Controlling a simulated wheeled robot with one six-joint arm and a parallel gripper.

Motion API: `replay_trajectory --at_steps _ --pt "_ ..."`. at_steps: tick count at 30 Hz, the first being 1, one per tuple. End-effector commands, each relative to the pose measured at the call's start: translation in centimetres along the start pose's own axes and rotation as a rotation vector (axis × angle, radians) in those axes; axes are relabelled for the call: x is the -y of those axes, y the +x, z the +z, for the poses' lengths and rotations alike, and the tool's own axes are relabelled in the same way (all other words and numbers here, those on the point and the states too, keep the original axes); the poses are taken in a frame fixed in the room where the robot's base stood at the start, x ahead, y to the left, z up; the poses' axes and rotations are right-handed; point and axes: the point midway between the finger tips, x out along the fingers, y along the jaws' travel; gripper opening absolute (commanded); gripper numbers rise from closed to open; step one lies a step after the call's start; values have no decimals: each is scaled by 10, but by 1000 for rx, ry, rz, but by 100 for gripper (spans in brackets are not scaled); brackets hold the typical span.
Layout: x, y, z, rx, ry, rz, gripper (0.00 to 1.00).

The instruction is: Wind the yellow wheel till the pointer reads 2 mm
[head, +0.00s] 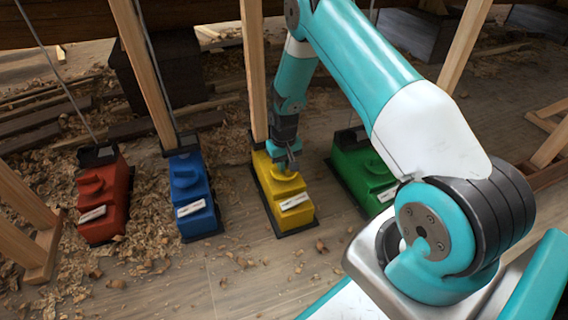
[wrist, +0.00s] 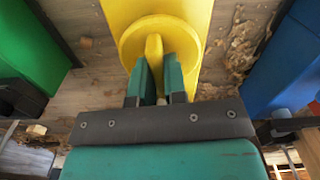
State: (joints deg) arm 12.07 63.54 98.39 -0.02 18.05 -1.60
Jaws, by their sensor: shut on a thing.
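The yellow jack (head: 288,196) stands on the wooden floor, between the blue and green ones. Its yellow wheel (wrist: 130,44) is a round disc with a raised grip bar (wrist: 154,46) across it. My gripper (wrist: 158,72) is over the wheel, with its two teal fingers shut on the bar, one on each side. In the head view my gripper (head: 287,158) reaches down onto the top of the yellow jack. A pale gauge plate (head: 294,201) is on the jack's sloped front. Its pointer and marks are too small to read.
A red jack (head: 103,201) and a blue jack (head: 190,195) stand to the left, and a green jack (head: 362,168) close to the right. Wooden props (head: 253,70) rise behind them. Wood shavings (head: 150,230) litter the floor.

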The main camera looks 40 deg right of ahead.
Motion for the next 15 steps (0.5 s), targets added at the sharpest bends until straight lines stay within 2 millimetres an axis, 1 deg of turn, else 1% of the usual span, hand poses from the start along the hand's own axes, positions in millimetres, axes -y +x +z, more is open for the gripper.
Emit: replay_trajectory --at_steps 8,15 --pt "0 -2 0 1 58 1 0" --pt "0 -5 1 2 213 1 0"
